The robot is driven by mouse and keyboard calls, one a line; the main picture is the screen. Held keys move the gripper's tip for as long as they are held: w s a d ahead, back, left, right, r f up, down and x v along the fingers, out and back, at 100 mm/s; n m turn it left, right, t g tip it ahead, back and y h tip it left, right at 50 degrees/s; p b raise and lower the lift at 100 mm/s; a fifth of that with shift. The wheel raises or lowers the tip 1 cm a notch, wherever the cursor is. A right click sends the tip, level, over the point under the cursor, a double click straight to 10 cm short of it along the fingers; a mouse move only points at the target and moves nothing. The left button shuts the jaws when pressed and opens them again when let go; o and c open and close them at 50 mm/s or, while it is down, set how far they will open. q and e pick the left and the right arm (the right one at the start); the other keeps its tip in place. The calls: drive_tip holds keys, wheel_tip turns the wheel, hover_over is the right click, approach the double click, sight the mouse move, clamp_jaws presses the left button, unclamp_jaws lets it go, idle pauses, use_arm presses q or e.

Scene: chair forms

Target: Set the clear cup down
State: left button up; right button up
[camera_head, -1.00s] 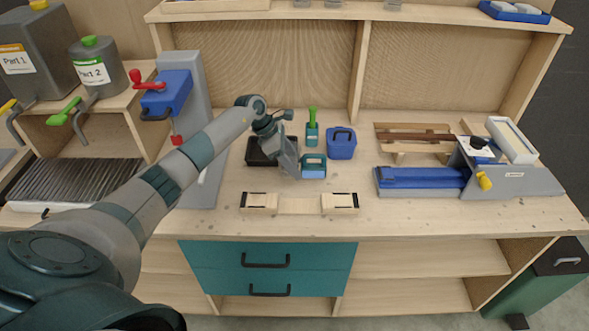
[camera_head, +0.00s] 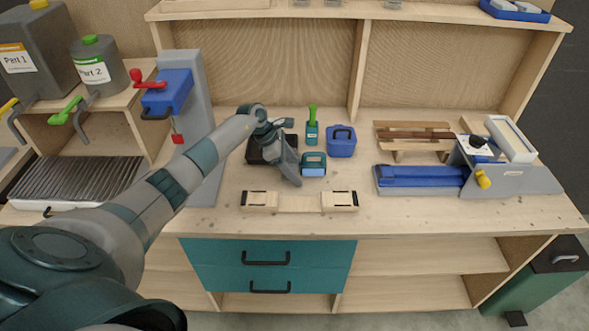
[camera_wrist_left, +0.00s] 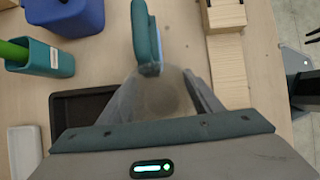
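The clear cup (camera_wrist_left: 160,95) shows in the left wrist view as a faint, see-through round shape between the fingers of my left gripper (camera_wrist_left: 170,85). The fingers stand apart on either side of it. In the head view my left gripper (camera_head: 296,180) points down over the bench, left of the teal handled block (camera_head: 313,164); the cup itself cannot be made out there. The gap between cup and bench top is hard to judge.
A black tray (camera_head: 259,152) lies behind the gripper. A teal holder with a green handle (camera_head: 312,133) and a blue box (camera_head: 341,143) stand behind. A wooden form (camera_head: 300,202) lies in front. The blue-and-grey fixture (camera_head: 420,180) stands right, with bare bench between.

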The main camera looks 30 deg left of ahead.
use_arm(q)
drive_tip(key=shift+r, duration=0.1)
drive_tip(key=shift+r+p, duration=0.15)
drive_tip(key=shift+p, duration=0.15)
drive_tip(key=b+v, duration=0.3)
drive_tip(key=v, duration=0.3)
drive_tip(key=shift+a, duration=0.2)
drive_tip(key=shift+s+a+r+b, duration=0.2)
drive_tip(key=shift+r+b, duration=0.15)
drive_tip(key=shift+r, duration=0.2)
